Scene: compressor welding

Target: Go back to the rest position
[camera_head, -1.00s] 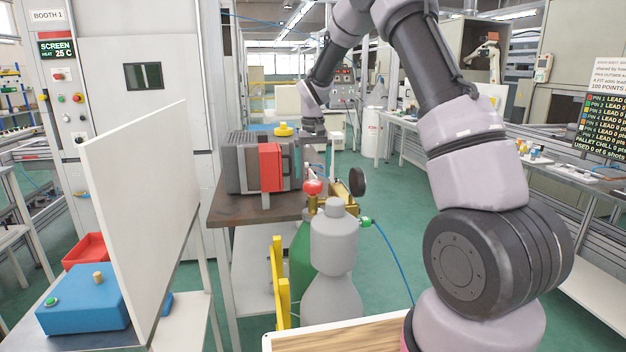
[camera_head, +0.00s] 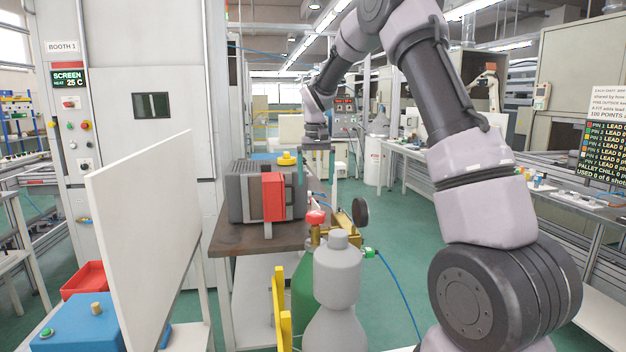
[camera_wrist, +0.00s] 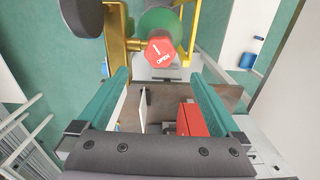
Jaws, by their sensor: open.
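My gripper (camera_head: 318,172) hangs from the arm in the head view, above and beyond the gas cylinders and beside the grey machine. Its two teal fingers are apart and nothing shows between them; the wrist view shows them spread wide (camera_wrist: 163,75). A red valve knob (camera_head: 316,217) sits on brass fittings below it. In the wrist view this knob (camera_wrist: 160,49) reads "OPEN" and lies beyond the fingertips, apart from them.
The grey machine (camera_head: 248,192) with a red box (camera_head: 273,197) stands on a brown-topped table (camera_head: 235,240). A grey cylinder (camera_head: 337,272) and a green one (camera_head: 303,285) stand in front. A white panel (camera_head: 145,240) rises at left. Green floor (camera_head: 400,225) lies open at right.

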